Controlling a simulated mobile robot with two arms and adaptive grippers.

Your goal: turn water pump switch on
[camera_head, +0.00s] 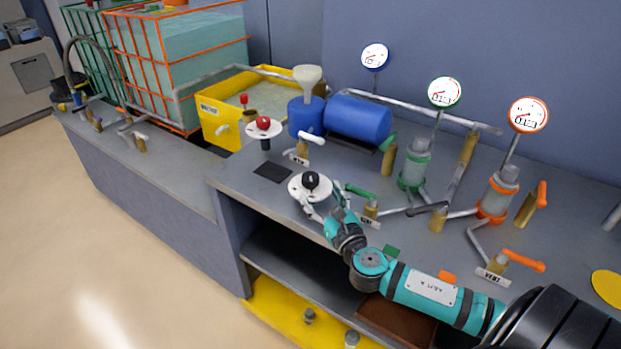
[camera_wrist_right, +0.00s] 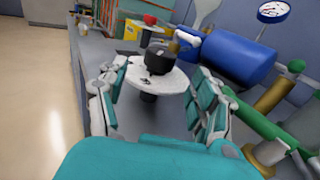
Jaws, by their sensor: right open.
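A round white switch plate with a black knob (camera_head: 310,181) stands on a post near the front edge of the grey bench. In the right wrist view, the black knob (camera_wrist_right: 158,60) sits on the white disc (camera_wrist_right: 150,82). My right gripper (camera_head: 318,202) is open, with a finger on each side of the near part of the disc. In the right wrist view, the fingers of my right gripper (camera_wrist_right: 155,95) frame the disc and the knob is just beyond them. I cannot tell whether they touch the disc. My left gripper is out of view.
A similar disc with a red knob (camera_head: 264,123) stands behind. A blue tank (camera_head: 358,119), green-handled valve (camera_head: 362,190) and gauges (camera_head: 445,92) crowd the right. A yellow water bin (camera_head: 215,117) is at the back left. A black pad (camera_head: 272,173) lies flat left of the switch.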

